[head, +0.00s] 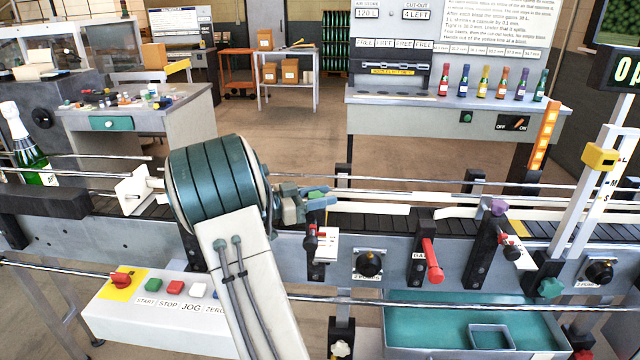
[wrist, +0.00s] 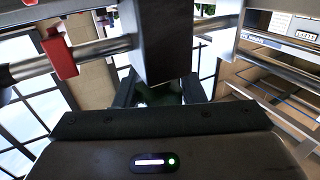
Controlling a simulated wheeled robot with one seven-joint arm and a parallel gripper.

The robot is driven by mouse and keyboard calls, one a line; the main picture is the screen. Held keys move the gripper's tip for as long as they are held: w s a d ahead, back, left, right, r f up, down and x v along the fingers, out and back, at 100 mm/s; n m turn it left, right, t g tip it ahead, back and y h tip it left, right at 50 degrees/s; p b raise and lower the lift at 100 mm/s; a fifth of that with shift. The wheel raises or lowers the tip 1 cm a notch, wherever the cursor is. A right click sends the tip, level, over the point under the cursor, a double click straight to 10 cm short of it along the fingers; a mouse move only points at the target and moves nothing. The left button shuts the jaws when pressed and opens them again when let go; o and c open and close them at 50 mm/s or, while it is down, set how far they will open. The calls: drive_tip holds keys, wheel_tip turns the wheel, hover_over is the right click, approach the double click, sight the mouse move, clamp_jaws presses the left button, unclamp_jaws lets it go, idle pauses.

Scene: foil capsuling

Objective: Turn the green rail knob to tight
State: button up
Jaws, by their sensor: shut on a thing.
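The green rail knob (head: 318,194) sits on top of a dark upright bracket at the conveyor's near rail, left of centre in the head view. My gripper (head: 308,204) reaches it from the left. In the wrist view my gripper (wrist: 160,94) has its two dark fingers on either side of the green knob (wrist: 168,93) and is shut on it. The fingers and the dark bracket hide part of the knob. Its turn angle and tightness cannot be told.
The bracket (head: 318,240) carries a small red indicator and a white scale plate. A purple knob (head: 499,207) tops a similar bracket to the right, with a red handle (head: 433,262) between them. A green-labelled bottle (head: 30,150) stands at the far left.

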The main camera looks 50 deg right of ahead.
drive_tip(key=m+g+y+p, duration=0.1)
drive_tip(key=g, duration=0.1)
drive_tip(key=m+g+y, duration=0.2)
drive_tip(key=m+g+y+p, duration=0.1)
drive_tip(key=m+g, duration=0.1)
drive_tip(key=shift+s+a+y+p, duration=0.15)
drive_tip(key=shift+s+y+p, duration=0.15)
drive_tip(key=shift+y, duration=0.1)
drive_tip(key=shift+g+y, duration=0.3)
drive_tip(key=o, duration=1)
drive_tip(key=shift+w+a, duration=0.1)
drive_tip(key=shift+w, duration=0.05)
drive_tip(key=b+v, duration=0.1)
drive_tip(key=v, duration=0.6)
drive_tip(key=shift+a, duration=0.1)
